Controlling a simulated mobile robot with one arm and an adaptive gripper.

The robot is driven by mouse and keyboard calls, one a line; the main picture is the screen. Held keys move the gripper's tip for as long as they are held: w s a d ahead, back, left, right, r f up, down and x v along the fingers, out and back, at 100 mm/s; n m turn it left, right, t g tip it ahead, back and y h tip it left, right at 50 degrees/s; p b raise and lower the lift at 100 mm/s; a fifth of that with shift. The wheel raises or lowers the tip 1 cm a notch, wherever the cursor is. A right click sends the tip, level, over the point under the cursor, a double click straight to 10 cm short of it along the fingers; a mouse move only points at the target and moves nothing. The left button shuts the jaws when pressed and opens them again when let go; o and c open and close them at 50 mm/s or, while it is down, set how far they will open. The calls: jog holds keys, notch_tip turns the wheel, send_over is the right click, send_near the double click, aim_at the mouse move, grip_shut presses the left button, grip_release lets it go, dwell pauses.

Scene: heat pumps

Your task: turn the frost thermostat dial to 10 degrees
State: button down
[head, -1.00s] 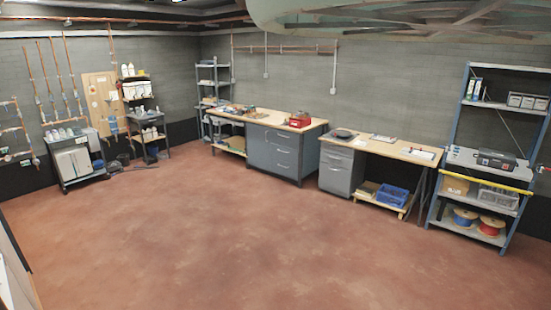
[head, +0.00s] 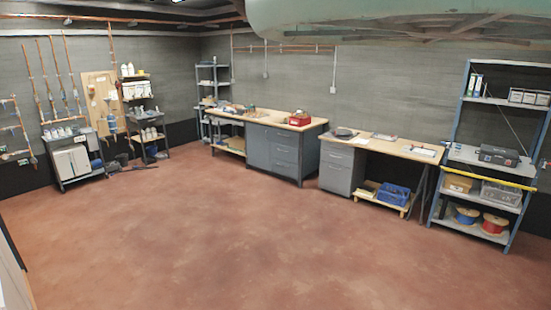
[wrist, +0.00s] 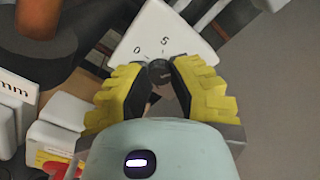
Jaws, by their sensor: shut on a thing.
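The frost thermostat shows in the wrist view as a white plate (wrist: 152,30) with the printed marks 0 and 5. Its small dark dial (wrist: 159,72) sits below the 5, between my fingertips. My gripper (wrist: 160,75) has yellow ribbed pads and is shut on the dial. The lower part of the plate and any further marks are hidden behind the fingers. The dial's pointer cannot be read clearly. The head view does not show my gripper.
In the wrist view a dark round part (wrist: 35,60) is at the left, with white boxes below it. In the head view workbenches (head: 285,155) and a shelf rack (head: 490,160) line the back wall. The red floor (head: 230,235) is clear.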

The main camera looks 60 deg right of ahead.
jog(key=shift+f, duration=0.1)
dwell(0.3)
jog(key=c, duration=0.8)
grip_release()
jog(key=shift+o, duration=0.2)
jog(key=d, duration=1.2)
jog(key=shift+s, duration=0.4)
jog(key=shift+s, duration=0.1)
